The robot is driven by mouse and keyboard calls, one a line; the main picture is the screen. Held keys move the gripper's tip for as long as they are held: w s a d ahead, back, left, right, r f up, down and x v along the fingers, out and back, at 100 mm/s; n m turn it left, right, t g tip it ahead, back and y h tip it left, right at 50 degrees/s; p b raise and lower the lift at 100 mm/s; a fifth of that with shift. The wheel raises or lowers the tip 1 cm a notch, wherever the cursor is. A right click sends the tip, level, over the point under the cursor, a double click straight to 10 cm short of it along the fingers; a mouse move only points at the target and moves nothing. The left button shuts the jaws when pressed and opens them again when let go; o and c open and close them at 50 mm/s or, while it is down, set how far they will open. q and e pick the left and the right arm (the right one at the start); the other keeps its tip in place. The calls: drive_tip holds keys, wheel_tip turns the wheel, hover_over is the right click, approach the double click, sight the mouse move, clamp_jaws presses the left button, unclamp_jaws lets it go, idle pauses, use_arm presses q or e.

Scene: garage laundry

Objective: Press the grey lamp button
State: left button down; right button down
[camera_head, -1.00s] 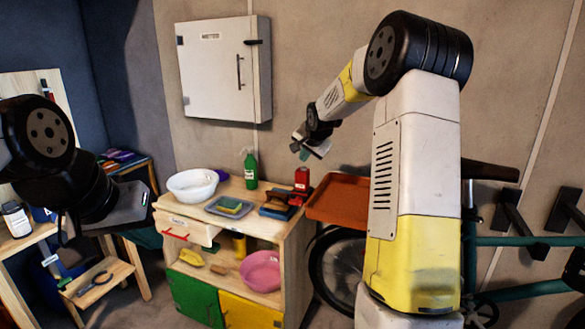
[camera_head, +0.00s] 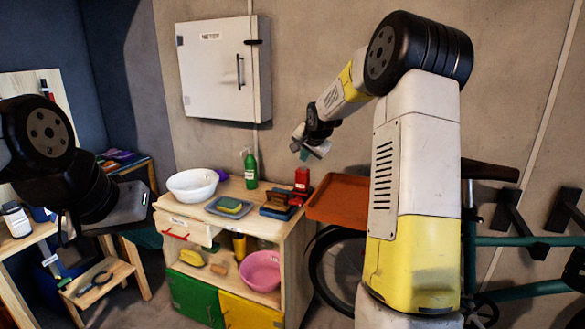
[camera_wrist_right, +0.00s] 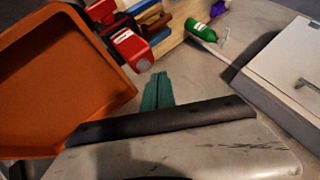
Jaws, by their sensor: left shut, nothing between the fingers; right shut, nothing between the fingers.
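A red lamp-like object (camera_head: 301,180) stands at the back right of the wooden cabinet top. It also shows in the right wrist view (camera_wrist_right: 129,46), with a white label and a small round grey spot (camera_wrist_right: 143,65) that looks like a button. My right gripper (camera_head: 304,154) is in the air above and behind the cabinet's right end. In the right wrist view its teal fingers (camera_wrist_right: 159,78) are shut and empty, pointing toward the red object and apart from it. My left gripper (camera_head: 125,207) is at the left; its fingertips are hard to make out.
The cabinet top holds a white bowl (camera_head: 192,184), a grey tray (camera_head: 215,208) with a sponge, a green bottle (camera_head: 251,170) and blue and brown blocks (camera_head: 278,206). An orange tray (camera_head: 338,198) is close on the right. A meter box (camera_head: 222,70) hangs on the wall.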

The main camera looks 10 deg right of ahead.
sight(305, 170)
drive_tip(key=shift+f, duration=0.2)
idle(0.4)
drive_tip(key=shift+f, duration=0.25)
drive_tip(key=shift+f, duration=0.45)
idle(0.5)
drive_tip(key=shift+r, duration=0.95)
wheel_tip(305, 170, up, 6)
idle(0.5)
idle(1.6)
